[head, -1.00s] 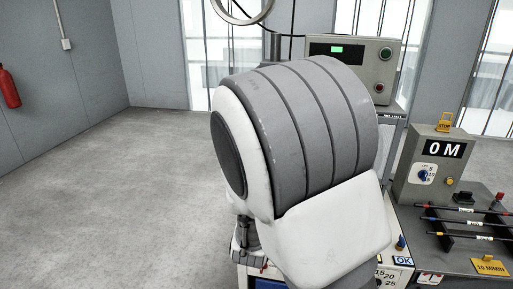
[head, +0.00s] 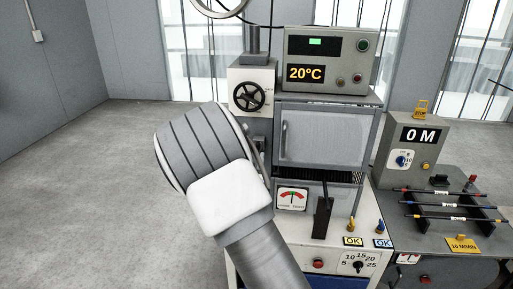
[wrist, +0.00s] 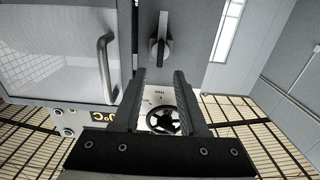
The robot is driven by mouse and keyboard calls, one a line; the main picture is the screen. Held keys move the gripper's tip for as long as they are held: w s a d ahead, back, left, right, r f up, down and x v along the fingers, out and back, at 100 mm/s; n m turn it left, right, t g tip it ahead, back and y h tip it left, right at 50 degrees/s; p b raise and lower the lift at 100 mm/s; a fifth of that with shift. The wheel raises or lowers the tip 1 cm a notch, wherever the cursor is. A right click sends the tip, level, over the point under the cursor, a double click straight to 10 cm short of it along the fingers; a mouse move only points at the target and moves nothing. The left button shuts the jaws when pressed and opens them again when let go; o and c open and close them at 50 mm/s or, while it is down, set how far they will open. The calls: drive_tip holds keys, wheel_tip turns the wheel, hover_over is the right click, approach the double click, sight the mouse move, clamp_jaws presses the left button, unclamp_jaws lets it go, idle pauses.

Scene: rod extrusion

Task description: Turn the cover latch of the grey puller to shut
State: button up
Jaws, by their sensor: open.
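A dark latch knob (wrist: 160,45) with a lever bar sits on a grey panel (wrist: 190,20) in the wrist view. Its bar runs roughly up and down in that picture. My gripper (wrist: 160,76) is open and empty, its two fingers pointing toward the panel. The latch shows just past the fingertips, between their lines, and no contact is visible. In the head view my arm hides the gripper and the latch area.
A black handwheel (head: 249,97) is on a white block; it also shows between my fingers (wrist: 164,120). A windowed door (head: 325,137) with a bar handle (wrist: 108,65) is beside the latch. A control box (head: 330,50) reads 20°C. A side bench holds several rods (head: 450,205).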

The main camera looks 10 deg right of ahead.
sight(257, 146)
drive_tip(key=shift+p+x, duration=0.35)
drive_tip(key=shift+x, duration=2.4)
clamp_jaws()
